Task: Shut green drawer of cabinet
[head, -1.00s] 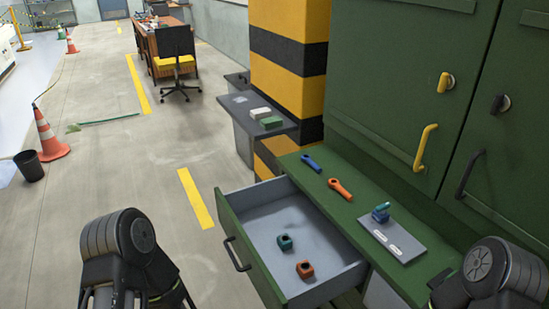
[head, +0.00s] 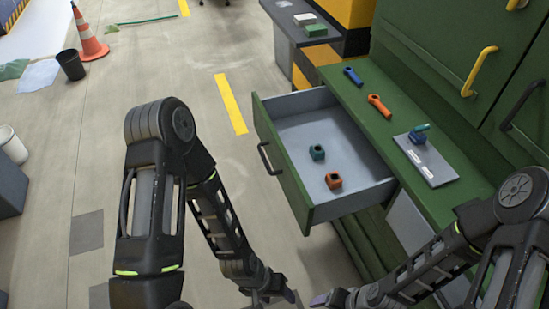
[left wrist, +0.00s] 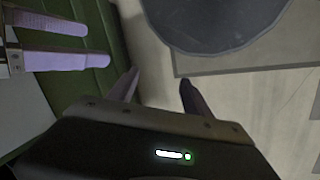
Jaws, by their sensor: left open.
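The green drawer (head: 284,168) of the green cabinet (head: 362,110) stands pulled out in the head view. Its black bar handle (head: 266,158) is on the front panel, facing left. Inside the grey tray lie a teal block-like part (head: 317,153) and an orange one (head: 333,180). My left gripper (head: 284,297) is low at the bottom edge, in front of and below the drawer, apart from it. In the left wrist view its fingers (left wrist: 160,90) are apart and empty. My right gripper (head: 325,299) is close beside it; its fingers (left wrist: 97,45) show apart in the left wrist view.
On the cabinet's ledge lie a blue tool (head: 353,76), an orange tool (head: 379,105) and a grey plate (head: 427,160) with a blue item. A cone (head: 90,40) and a black bin (head: 70,65) stand far left. Floor left of the drawer is clear.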

